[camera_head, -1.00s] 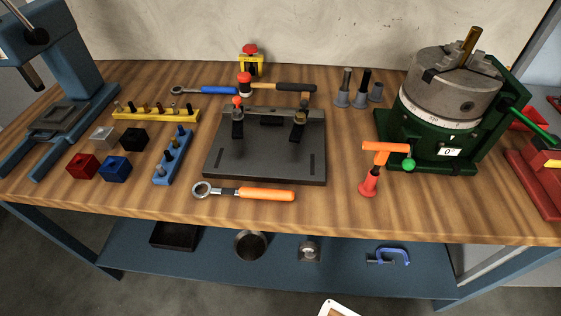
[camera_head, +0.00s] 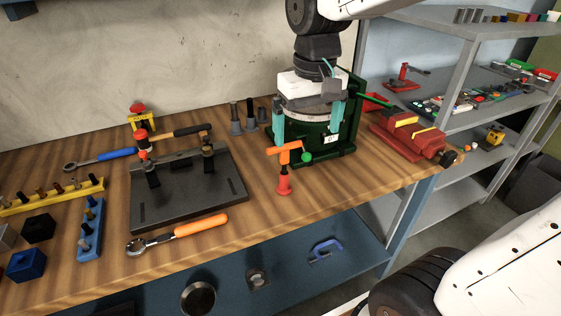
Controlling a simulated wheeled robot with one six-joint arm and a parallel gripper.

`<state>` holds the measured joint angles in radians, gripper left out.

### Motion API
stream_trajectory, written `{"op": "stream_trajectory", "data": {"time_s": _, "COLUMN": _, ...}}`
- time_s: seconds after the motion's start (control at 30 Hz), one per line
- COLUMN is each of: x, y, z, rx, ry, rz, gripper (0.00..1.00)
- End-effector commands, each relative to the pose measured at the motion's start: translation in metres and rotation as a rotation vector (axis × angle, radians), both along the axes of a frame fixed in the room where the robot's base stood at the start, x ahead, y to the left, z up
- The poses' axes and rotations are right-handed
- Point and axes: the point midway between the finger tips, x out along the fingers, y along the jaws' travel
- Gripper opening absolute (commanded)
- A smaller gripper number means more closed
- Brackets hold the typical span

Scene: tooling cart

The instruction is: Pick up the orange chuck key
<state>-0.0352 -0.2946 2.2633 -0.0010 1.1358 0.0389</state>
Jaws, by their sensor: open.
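The orange chuck key (camera_head: 284,152) is a T-shaped piece with an orange crossbar. It stands upright on a red lower part (camera_head: 284,184) near the front right of the wooden bench. My gripper (camera_head: 307,134) points down with its two teal fingers spread apart and nothing visible between them but the machine behind. It shows in front of the grey chuck on the green rotary table (camera_head: 322,150), hiding most of the chuck. The left fingertip appears just above the key's crossbar in the picture; I cannot tell the gap in depth.
An orange-handled ratchet (camera_head: 200,225) lies in front of the black fixture plate (camera_head: 190,190). Several grey holders with dark pins (camera_head: 236,124) stand left of the rotary table. A red vise (camera_head: 408,138) is to its right. The bench front near the key is clear.

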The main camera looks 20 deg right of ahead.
Motion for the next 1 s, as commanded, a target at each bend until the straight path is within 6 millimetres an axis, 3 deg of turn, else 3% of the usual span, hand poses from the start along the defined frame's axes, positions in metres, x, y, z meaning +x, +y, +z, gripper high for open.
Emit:
{"op": "stream_trajectory", "data": {"time_s": 0.1, "x": 0.041, "y": 0.006, "z": -0.012, "rx": 0.0, "ry": 0.024, "rz": 0.003, "gripper": 1.0}}
{"op": "stream_trajectory", "data": {"time_s": 0.3, "x": 0.074, "y": 0.012, "z": -0.025, "rx": 0.0, "ry": 0.037, "rz": 0.003, "gripper": 1.0}}
{"op": "stream_trajectory", "data": {"time_s": 1.0, "x": 0.07, "y": 0.019, "z": -0.103, "rx": -0.001, "ry": 0.038, "rz": 0.003, "gripper": 1.0}}
